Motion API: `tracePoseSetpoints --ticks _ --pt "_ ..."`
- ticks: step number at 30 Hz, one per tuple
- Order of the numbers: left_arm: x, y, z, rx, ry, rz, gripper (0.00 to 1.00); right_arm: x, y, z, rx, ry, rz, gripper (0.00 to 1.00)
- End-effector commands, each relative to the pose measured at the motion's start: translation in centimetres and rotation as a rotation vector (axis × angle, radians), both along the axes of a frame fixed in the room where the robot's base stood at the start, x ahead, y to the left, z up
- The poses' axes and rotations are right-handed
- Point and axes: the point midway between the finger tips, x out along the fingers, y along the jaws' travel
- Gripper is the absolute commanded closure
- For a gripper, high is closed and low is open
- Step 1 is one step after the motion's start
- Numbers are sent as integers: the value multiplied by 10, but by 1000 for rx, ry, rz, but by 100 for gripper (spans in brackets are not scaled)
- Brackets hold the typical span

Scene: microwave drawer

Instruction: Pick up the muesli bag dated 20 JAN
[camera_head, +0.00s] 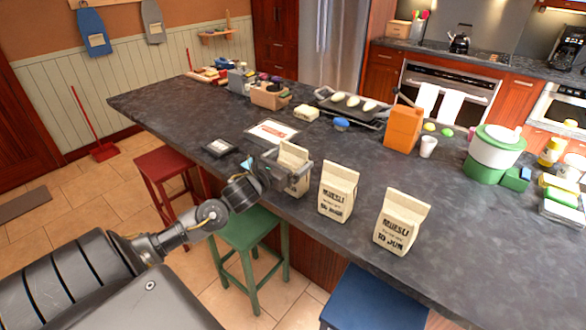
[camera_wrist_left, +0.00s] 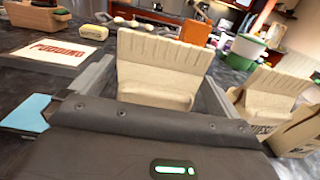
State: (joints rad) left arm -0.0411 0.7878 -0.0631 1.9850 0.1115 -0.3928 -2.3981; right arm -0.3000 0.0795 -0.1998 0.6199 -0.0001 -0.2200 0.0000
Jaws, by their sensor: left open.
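Three cream muesli bags stand upright along the near edge of the dark counter. The left bag (camera_head: 293,153) stands between the fingers of my left gripper (camera_head: 286,172); its printed face is hidden. In the left wrist view this bag (camera_wrist_left: 160,65) shows its crimped top, with one grey finger on each side. My left gripper is open around it, and I cannot tell whether either finger touches it. The middle bag (camera_head: 338,190) reads MUESLI with a date too small to read surely. The right bag (camera_head: 401,220) reads 10 JUN. My right gripper is not in view.
A printed card (camera_head: 272,132) and a small dark tray (camera_head: 220,147) lie left of the bags. An orange container (camera_head: 403,129), a white cup (camera_head: 428,147) and a green-white pot (camera_head: 494,153) stand behind. Red (camera_head: 166,165) and green (camera_head: 248,228) stools stand below the counter edge.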

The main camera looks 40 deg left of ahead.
Motion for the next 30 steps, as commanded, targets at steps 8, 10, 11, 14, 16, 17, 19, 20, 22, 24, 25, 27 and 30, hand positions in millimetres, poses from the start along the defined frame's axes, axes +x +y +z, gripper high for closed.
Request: tracePoseSetpoints --ticks 8,10,11,14,16,17,19,20,22,24,25,27,30 --pt "19 0 0 0 1 0 0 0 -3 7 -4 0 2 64" --pt "19 0 -1 0 1 -1 0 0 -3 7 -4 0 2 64" --pt "19 0 -1 0 1 -1 0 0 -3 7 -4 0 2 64" --pt "19 0 -1 0 1 0 8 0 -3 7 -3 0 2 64" --pt "19 0 -1 0 1 0 17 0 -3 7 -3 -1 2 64" --pt "19 0 -1 0 1 0 21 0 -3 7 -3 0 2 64" --pt "18 0 -1 0 1 0 30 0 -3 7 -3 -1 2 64" --pt "18 0 -1 0 1 0 34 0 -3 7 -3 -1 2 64" --pt "18 0 -1 0 1 0 43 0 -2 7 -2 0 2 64" --pt "18 0 -1 0 1 0 52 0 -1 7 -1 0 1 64" --pt "18 0 -1 0 1 0 56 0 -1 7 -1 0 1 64" --pt "18 0 1 0 -3 0 64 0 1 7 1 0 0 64" --pt "18 1 1 0 -2 0 64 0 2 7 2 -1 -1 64"
